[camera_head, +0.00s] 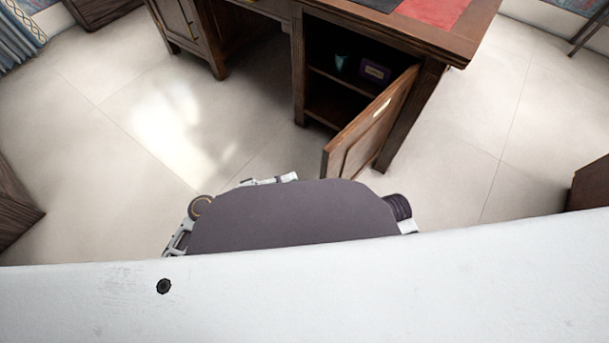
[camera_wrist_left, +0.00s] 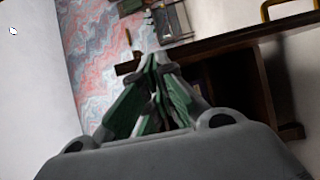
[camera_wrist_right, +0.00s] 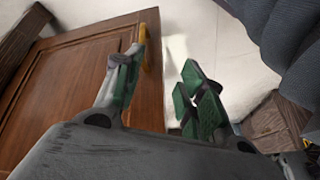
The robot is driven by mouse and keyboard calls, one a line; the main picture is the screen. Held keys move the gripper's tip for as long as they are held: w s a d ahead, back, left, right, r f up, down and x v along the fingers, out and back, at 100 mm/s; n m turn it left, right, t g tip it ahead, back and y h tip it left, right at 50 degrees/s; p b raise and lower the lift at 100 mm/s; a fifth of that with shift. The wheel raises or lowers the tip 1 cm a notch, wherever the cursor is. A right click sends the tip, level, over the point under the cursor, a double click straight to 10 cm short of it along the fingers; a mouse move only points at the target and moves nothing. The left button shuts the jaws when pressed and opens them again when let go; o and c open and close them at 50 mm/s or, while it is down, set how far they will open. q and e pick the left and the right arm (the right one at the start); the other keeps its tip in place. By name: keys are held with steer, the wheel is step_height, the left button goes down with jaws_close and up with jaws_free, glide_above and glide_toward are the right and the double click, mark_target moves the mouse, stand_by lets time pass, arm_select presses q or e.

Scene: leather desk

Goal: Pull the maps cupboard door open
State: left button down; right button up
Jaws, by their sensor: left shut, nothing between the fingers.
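The cupboard door (camera_head: 365,130) of the wooden desk stands wide open in the head view, hinged at the right of its opening and angled toward me. A pale plate (camera_head: 382,107) shows on its visible face. My right gripper (camera_wrist_right: 166,68) is open in the right wrist view, with floor showing between its fingers. A wooden panel (camera_wrist_right: 75,85) with a brass handle (camera_wrist_right: 150,40) at its edge lies left of it; I cannot tell whether the left finger touches it. My left gripper (camera_wrist_left: 158,62) is shut and empty in its wrist view. The fingertips are not clear in the head view.
The cupboard interior (camera_head: 325,100) holds a purple box (camera_head: 375,72) and a small teal thing (camera_head: 341,63) on a shelf. The desk top (camera_head: 470,22) is above. Tiled floor (camera_head: 130,110) is clear to the left. Dark wooden furniture stands at both side edges.

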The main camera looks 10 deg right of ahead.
arm_select(q)
steer(key=shift+s+v, duration=0.2)
steer(key=shift+v, duration=1.8)
steer(key=shift+s+d, duration=0.1)
steer(key=shift+d, duration=0.05)
